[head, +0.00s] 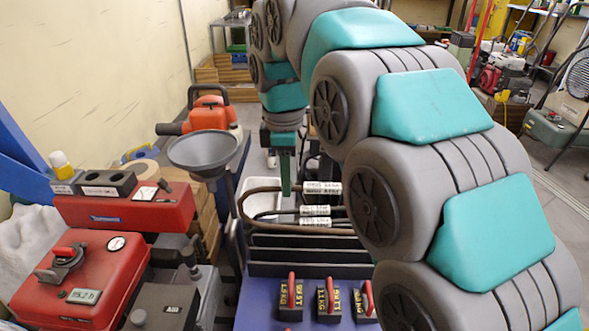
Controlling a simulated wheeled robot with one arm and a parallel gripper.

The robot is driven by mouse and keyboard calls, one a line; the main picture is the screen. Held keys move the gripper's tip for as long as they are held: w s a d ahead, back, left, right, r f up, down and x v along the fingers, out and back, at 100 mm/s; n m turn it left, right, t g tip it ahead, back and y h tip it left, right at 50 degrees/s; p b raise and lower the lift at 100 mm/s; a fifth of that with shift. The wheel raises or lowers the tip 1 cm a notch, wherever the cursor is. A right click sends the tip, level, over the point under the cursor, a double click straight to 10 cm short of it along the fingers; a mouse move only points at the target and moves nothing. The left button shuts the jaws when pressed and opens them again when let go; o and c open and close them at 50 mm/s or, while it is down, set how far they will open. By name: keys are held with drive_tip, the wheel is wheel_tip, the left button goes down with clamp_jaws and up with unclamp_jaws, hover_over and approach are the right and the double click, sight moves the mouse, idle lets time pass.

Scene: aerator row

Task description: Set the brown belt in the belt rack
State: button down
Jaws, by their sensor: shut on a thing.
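The brown belt (262,190) is a long loop with its rounded end at the left, lying roughly level above the back of the belt rack. My gripper (287,182) points straight down and is shut on the belt's far run; only one green finger shows clearly. The belt's right part is hidden behind my arm. The belt rack (308,270) is a set of dark grey parallel slats on the blue bench top. I cannot tell whether the belt touches the rack. White labels (322,188) show beside the belt's right part.
Weights with red handles (290,297) stand in front of the rack. A white tray (262,197) lies behind the belt. My arm covers the right side.

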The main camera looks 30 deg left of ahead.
drive_tip(key=b, duration=0.3)
hover_over(288, 229)
drive_tip(key=shift+f, duration=2.3)
drive_tip(key=shift+r+p, duration=0.2)
drive_tip(key=shift+p, duration=0.2)
drive_tip(key=shift+p, duration=0.55)
drive_tip(key=shift+f, duration=0.15)
drive_tip(key=shift+f+b, duration=1.4)
drive_tip(key=shift+f, duration=2.5)
drive_tip(key=c, duration=0.8)
unclamp_jaws()
